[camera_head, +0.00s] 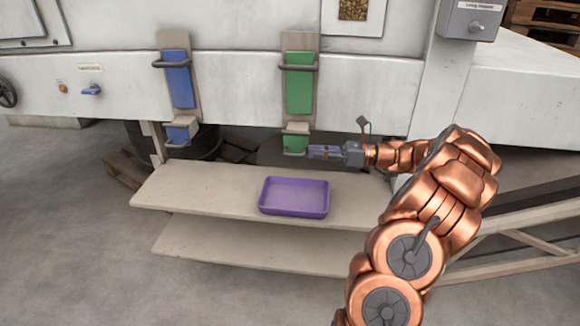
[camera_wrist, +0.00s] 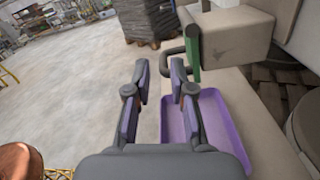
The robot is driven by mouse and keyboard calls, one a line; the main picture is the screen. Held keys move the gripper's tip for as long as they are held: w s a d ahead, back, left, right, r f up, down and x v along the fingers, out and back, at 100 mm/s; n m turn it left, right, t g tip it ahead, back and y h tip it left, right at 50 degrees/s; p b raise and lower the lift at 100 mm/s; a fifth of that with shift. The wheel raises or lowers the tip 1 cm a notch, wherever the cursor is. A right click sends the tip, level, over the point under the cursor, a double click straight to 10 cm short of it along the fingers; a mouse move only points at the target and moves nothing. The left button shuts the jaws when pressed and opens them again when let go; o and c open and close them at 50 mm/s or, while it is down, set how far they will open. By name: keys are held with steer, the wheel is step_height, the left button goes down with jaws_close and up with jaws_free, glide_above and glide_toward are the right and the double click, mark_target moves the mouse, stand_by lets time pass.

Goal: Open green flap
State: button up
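My gripper (camera_head: 312,152) is just right of the green flap in the head view. In the wrist view its fingers (camera_wrist: 161,72) are apart and empty. The handle is just beyond the right fingertip; I cannot tell whether they touch.
A purple tray (camera_head: 294,196) sits on the beige shelf (camera_head: 200,188) below; it also shows beneath the right finger in the wrist view (camera_wrist: 222,125). A matching blue panel (camera_head: 179,79) and blue lower flap (camera_head: 178,134) are to the left. Open floor lies left.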

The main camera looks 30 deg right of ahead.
mark_target(289, 156)
steer(key=shift+w+a+f+b, duration=0.35)
steer(key=shift+w+a, duration=0.5)
steer(key=shift+a, duration=0.15)
steer(key=shift+w+a+f+b, duration=0.3)
steer(key=shift+w+a+b, duration=0.05)
steer(key=shift+w+a, duration=0.55)
steer(key=shift+w+a+f+b, duration=0.35)
steer(key=shift+w+a, duration=0.45)
steer(key=shift+a, duration=0.25)
jaws_close()
